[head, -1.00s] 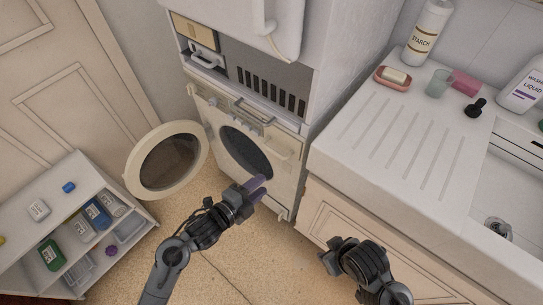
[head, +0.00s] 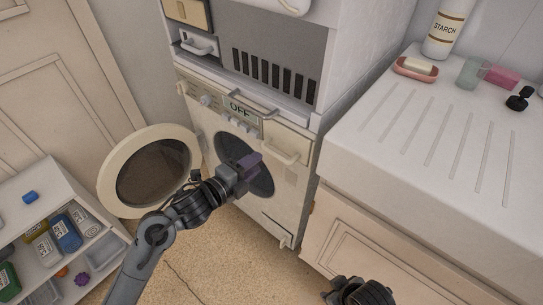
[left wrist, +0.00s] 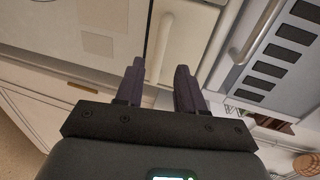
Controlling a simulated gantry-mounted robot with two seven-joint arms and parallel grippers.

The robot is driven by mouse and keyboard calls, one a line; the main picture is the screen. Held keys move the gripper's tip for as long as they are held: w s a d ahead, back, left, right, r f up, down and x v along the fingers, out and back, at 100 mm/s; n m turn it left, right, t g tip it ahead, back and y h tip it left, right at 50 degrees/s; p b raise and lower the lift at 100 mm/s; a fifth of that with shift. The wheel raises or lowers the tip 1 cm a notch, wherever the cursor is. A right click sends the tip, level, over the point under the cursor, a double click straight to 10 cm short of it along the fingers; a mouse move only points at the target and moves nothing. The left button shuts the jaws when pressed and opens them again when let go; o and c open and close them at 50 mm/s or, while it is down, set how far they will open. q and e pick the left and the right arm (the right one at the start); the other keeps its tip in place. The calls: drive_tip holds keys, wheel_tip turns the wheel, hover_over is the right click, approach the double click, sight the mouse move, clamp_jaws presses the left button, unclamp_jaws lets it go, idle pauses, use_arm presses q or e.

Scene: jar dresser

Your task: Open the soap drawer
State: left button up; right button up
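The soap drawer (head: 288,138) is a cream panel at the upper right of the washing machine front, with a bar handle (head: 284,157) below it. It looks shut. My left gripper (head: 250,162) is in front of the machine's round opening, left of and slightly below the handle, apart from it. In the left wrist view, its two purple fingers (left wrist: 160,85) are spread with nothing between them, and a cream panel (left wrist: 187,38) lies beyond them. My right gripper (head: 358,292) is at the bottom edge, partly cut off, and its fingers cannot be made out.
The washer's round door (head: 150,172) stands open on the left. A display (head: 240,107) reads OFF. A low shelf (head: 48,200) with several bottles is at lower left. A counter (head: 430,140) with a soap dish (head: 414,69) is at right. Floor is clear between.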

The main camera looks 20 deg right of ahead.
sight(270, 154)
use_arm(q)
drive_tip(key=b+x, duration=0.3)
drive_tip(key=x, duration=0.5)
drive_tip(key=shift+d, duration=0.15)
clamp_jaws()
